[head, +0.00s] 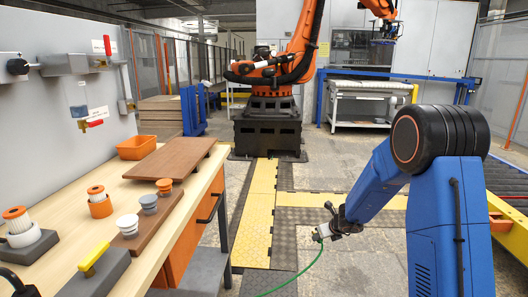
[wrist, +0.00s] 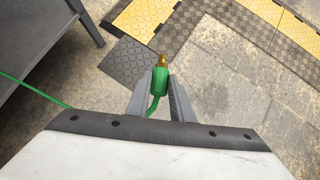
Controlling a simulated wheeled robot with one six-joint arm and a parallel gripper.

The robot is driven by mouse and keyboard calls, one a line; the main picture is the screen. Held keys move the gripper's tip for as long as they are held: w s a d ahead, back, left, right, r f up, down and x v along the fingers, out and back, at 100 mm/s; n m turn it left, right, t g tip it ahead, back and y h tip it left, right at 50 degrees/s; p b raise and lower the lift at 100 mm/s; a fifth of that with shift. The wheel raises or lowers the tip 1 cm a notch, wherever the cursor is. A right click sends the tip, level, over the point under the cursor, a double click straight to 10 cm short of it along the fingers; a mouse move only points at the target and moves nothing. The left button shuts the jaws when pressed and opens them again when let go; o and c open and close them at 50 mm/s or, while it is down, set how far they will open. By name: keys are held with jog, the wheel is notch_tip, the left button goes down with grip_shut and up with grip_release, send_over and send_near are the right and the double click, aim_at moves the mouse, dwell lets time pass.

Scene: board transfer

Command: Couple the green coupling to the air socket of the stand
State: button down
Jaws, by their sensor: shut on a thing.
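The green coupling (wrist: 160,80) has a brass tip and sits between the two fingers of my gripper (wrist: 161,92), tip pointing away from the wrist. The fingers are closed on its sides. A green hose (wrist: 35,91) runs from it to the left. In the head view my gripper (head: 322,234) hangs low over the floor, right of the workbench and well apart from it. The green hose (head: 300,275) trails down and left there. I cannot tell which fitting is the air socket; a grey panel (head: 60,120) at left carries several fittings and valves with red handles.
The wooden workbench (head: 60,188) at left holds a brown board, an orange bin (head: 137,147), orange-topped parts and grey blocks. An orange robot (head: 275,70) stands at the back. A roller conveyor (head: 505,178) is at right. The floor between is clear.

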jog(key=s+a+f+n+g+y, duration=0.1)
jog(key=s+a+f+n, duration=0.2)
jog(key=a, duration=1)
jog(key=s+a+f+n+g+y, duration=0.1)
jog(key=s+a+f+n+y, duration=0.15)
jog(key=s+a, duration=0.65)
jog(key=s+a+f+n+g, duration=0.1)
jog(key=a+f+n, duration=0.15)
jog(key=a, duration=1.35)
jog(key=w+d+r+m+t+h, duration=0.1)
jog(key=w+d+r+m, duration=0.2)
jog(key=d, duration=1.1)
jog(key=w+d+r+m+t+h, duration=0.1)
jog(key=w+d+r+m, duration=0.2)
jog(key=d, duration=1.1)
jog(key=w+d+r+m+t+h, duration=0.1)
jog(key=w+d, duration=0.6)
jog(key=d, duration=0.8)
notch_tip(320, 180, up, 2)
jog(key=shift+m+h, duration=0.55)
jog(key=shift+m, duration=0.65)
